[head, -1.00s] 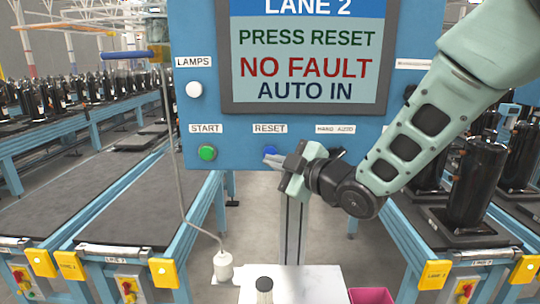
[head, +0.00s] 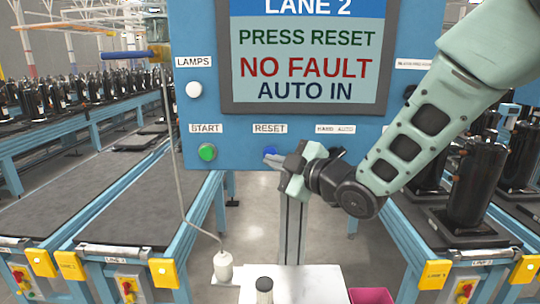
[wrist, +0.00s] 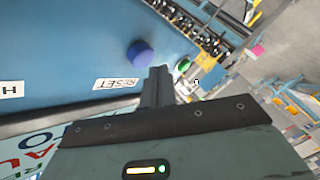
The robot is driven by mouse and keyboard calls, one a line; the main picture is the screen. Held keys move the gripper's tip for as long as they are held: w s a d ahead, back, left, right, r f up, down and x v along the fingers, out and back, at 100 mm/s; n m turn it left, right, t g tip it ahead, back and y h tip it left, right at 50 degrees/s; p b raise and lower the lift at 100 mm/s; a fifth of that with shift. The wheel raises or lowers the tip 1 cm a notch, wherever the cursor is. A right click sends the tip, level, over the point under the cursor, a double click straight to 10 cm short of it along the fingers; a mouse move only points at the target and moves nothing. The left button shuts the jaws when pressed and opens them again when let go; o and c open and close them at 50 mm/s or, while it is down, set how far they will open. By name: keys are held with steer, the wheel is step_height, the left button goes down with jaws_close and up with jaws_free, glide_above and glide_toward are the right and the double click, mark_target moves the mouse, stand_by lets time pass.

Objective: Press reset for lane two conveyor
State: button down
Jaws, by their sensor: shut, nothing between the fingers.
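The blue control panel (head: 230,110) carries a screen (head: 305,50) reading "LANE 2", "PRESS RESET", "NO FAULT", "AUTO IN". The blue reset button (head: 270,152) sits under the RESET label, partly hidden by my gripper (head: 271,160). In the wrist view the blue button (wrist: 140,54) is fully visible, standing out from the panel. My gripper (wrist: 161,72) is shut and empty, its fingertips close to the button, just beside it in the wrist view. Whether they touch it I cannot tell. The green start button (head: 207,152) is to the left.
A white lamps button (head: 194,90) is at the panel's upper left. A pendant on a cable (head: 223,262) hangs at lower left. Conveyors (head: 120,210) with yellow end boxes run on both sides. A white-topped stand (head: 300,285) and a pink bin (head: 370,296) are below.

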steer(key=shift+w, duration=0.1)
steer(key=shift+w+b, duration=0.35)
steer(key=shift+w, duration=0.5)
stand_by(0.9)
steer(key=shift+s+b, duration=0.1)
steer(key=shift+b, duration=0.25)
steer(key=shift+s+b, duration=0.5)
steer(key=shift+s, duration=0.3)
steer(key=shift+s, duration=0.1)
steer(key=shift+s+a+b, duration=0.1)
steer(key=shift+s+b, duration=1.2)
steer(key=shift+s, duration=1.15)
